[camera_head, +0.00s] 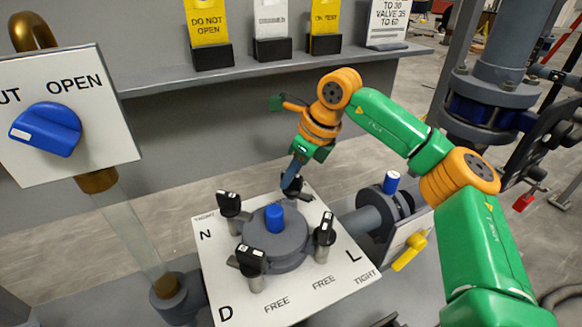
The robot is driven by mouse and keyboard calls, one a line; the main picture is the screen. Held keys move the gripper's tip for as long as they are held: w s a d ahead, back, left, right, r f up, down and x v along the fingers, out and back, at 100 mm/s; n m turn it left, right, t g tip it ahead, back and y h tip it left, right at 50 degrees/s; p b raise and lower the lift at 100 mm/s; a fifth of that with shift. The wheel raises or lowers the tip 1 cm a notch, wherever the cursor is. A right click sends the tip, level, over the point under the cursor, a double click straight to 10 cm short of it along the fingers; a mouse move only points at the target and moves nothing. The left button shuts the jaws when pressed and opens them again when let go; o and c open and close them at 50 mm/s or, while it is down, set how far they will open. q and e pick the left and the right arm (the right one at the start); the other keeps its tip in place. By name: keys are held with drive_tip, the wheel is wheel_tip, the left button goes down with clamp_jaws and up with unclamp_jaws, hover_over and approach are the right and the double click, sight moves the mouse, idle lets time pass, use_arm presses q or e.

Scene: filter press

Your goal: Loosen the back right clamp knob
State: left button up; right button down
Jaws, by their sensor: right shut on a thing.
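A round grey filter press head (275,245) with a blue cap (274,218) sits on a white plate (228,285) marked TIGHT and FREE. Several black-topped clamp knobs stand around it. The back right clamp knob (297,192) is at the far side, partly hidden by my right gripper (290,182). My right gripper reaches down from above and is shut on this knob. The other knobs are at the back left (229,204), front left (250,262) and front right (325,236). My left gripper is out of view.
A panel with a blue knob (46,130) stands at the left above a clear tube (130,230). A shelf (160,82) with tags runs behind. A pipe with a blue cap (391,182) and a yellow handle (411,250) are right of the plate.

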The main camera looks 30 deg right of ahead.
sight(304, 193)
drive_tip(key=shift+r+n+y+p, duration=0.15)
drive_tip(key=shift+n+y+p, duration=0.15)
drive_tip(key=shift+n+p, duration=0.35)
drive_tip(key=shift+n, duration=0.35)
drive_tip(key=c, duration=0.8)
unclamp_jaws()
drive_tip(key=shift+o, duration=0.2)
drive_tip(key=b+v, duration=0.1)
drive_tip(key=v, duration=0.6)
